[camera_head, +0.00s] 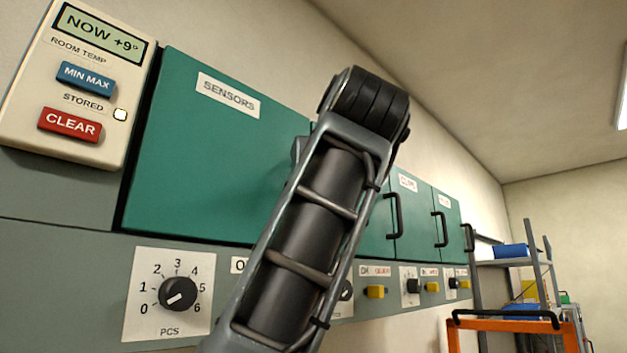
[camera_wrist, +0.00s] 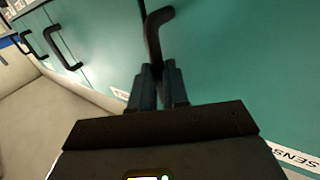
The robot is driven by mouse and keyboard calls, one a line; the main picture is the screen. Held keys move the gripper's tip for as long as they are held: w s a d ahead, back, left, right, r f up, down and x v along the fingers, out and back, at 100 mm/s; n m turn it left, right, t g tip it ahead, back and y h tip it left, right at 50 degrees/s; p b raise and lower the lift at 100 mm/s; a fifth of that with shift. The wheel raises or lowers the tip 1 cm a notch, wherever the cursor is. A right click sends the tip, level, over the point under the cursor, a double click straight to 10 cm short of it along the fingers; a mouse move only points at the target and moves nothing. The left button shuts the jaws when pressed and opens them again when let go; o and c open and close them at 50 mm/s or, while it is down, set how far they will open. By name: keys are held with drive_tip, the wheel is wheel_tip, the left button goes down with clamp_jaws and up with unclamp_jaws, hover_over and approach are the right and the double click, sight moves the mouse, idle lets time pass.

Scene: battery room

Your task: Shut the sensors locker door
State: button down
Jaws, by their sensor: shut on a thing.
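The sensors locker door (camera_head: 215,150) is a teal panel with a white SENSORS label, at the left of the head view. Its face looks about in line with the neighbouring doors. My arm hides its right edge and handle there, so I cannot tell whether a small gap is left. In the wrist view the door's teal face (camera_wrist: 245,65) fills the right side, with part of the label at the lower right corner. My gripper (camera_wrist: 158,72) is shut on the black door handle (camera_wrist: 154,38), which sticks out past the fingertips.
More teal doors (camera_head: 415,220) with black handles continue to the right. A thermometer panel (camera_head: 80,80) is at the upper left. A knob (camera_head: 178,293) and yellow switches sit below the doors. An orange cart (camera_head: 520,325) and a shelf rack stand at the right.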

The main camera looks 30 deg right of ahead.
drive_tip(key=c, duration=1.4)
unclamp_jaws()
drive_tip(key=shift+w+d, duration=0.1)
drive_tip(key=shift+d, duration=0.6)
drive_tip(key=shift+o, duration=1.4)
drive_tip(key=shift+a+f, duration=0.1)
drive_tip(key=shift+a, duration=0.15)
drive_tip(key=b+v, duration=0.2)
drive_tip(key=v, duration=0.5)
drive_tip(key=shift+s, duration=0.4)
drive_tip(key=shift+a, duration=0.1)
